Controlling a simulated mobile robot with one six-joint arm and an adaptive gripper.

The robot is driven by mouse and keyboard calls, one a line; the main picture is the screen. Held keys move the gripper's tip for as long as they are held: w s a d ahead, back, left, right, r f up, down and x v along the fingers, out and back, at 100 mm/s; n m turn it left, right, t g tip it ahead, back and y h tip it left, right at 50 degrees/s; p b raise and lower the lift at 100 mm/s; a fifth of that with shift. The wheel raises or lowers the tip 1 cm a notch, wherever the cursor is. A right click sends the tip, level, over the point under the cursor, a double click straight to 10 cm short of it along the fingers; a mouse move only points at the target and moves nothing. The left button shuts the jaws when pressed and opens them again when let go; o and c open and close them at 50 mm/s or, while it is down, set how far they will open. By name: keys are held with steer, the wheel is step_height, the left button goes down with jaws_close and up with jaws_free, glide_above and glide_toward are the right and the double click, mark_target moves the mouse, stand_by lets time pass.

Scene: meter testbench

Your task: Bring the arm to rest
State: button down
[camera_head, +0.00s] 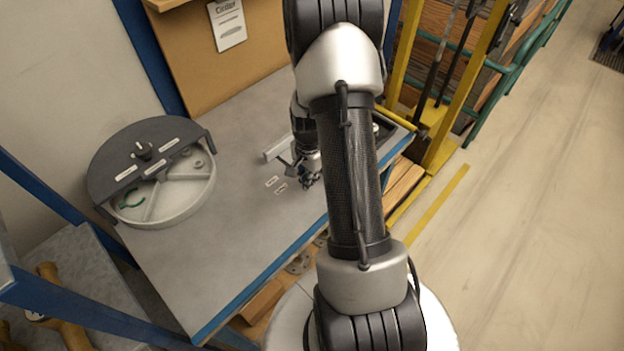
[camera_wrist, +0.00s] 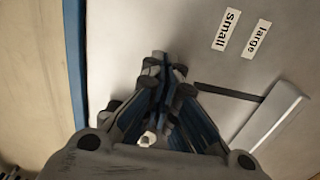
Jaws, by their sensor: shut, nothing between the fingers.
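My arm rises from the base in the middle of the head view and reaches forward over the grey bench (camera_head: 225,255). My gripper (camera_head: 310,180) hangs above the bench's right part, close to its front edge, and is partly hidden behind my arm. In the wrist view my gripper (camera_wrist: 165,65) has its fingertips together with nothing between them. Two small labels lie on the bench near it, reading "small" (camera_wrist: 226,29) and "large" (camera_wrist: 257,38). A pale bar-shaped piece (camera_wrist: 270,123) lies to the right of the gripper in the wrist view.
A round divided tray (camera_head: 185,205) with a dark half cover (camera_head: 125,150) stands at the bench's left. A brown board (camera_head: 185,65) with a paper sheet rises behind. A yellow frame (camera_head: 460,100) stands at the right. Open floor (camera_head: 530,220) lies right of the bench.

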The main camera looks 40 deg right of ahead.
steer(key=r, duration=0.1)
steer(key=a+r, duration=0.1)
steer(key=r, duration=0.1)
steer(key=shift+r+p, duration=0.25)
steer(key=shift+p, duration=0.1)
steer(key=s+a+r+n+t, duration=0.1)
steer(key=a+r+n, duration=0.4)
steer(key=r, duration=0.6)
steer(key=s+a+r+n+t, duration=0.1)
steer(key=a+r+n, duration=0.2)
steer(key=a+r, duration=0.6)
steer(key=s+a+r+n+t, duration=0.2)
steer(key=s+a+r+n, duration=0.6)
steer(key=s, duration=0.4)
steer(key=shift+s+a+r+n+t+b, duration=0.25)
steer(key=shift+a+n+b, duration=0.25)
steer(key=shift+n, duration=0.3)
steer(key=shift+f, duration=0.1)
